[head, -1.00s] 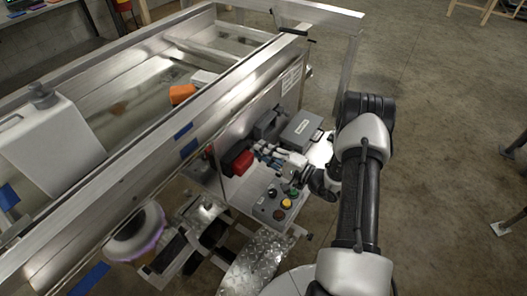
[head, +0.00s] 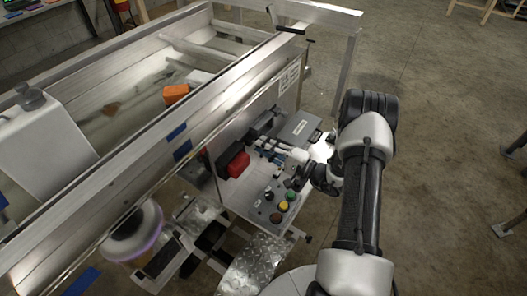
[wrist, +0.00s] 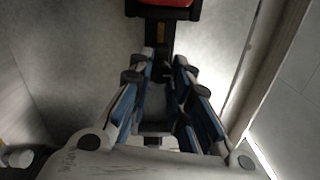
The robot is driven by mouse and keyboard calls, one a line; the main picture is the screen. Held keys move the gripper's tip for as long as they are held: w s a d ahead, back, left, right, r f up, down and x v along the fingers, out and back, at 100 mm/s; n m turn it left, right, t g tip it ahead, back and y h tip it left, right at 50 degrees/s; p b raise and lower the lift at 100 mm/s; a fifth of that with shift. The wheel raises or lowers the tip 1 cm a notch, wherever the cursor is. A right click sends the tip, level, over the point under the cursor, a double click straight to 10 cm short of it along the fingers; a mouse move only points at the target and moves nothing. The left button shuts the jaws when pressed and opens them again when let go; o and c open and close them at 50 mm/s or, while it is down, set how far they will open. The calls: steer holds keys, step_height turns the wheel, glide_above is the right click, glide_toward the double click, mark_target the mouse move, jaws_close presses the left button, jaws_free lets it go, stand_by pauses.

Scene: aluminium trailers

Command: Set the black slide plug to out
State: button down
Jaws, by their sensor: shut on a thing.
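The black slide plug (wrist: 154,106) shows in the wrist view as a dark block between the two fingers, partly hidden by them. My gripper (wrist: 160,80) is shut on it, with blue-edged fingers on its left and right sides. In the head view my gripper (head: 262,148) reaches from the right to the panel's upright wall, beside a red block. The fingers hide the plug there. A dark bar with a small yellow mark runs on from the fingertips toward a red part (wrist: 166,3) at the top of the wrist view.
The red block (head: 238,164) is left of my fingers. A grey box (head: 300,127) sits behind my gripper. Several coloured buttons (head: 283,206) are on a grey box in front. The trailer wall (head: 205,120) stands close on the left; open floor lies right.

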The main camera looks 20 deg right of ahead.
steer(key=shift+w+d, duration=0.1)
steer(key=shift+d, duration=0.1)
steer(key=c, duration=1.7)
jaws_free()
steer(key=shift+d, duration=0.1)
steer(key=shift+o, duration=1.3)
steer(key=v, duration=1.2)
steer(key=shift+a+r, duration=0.1)
steer(key=shift+a, duration=0.1)
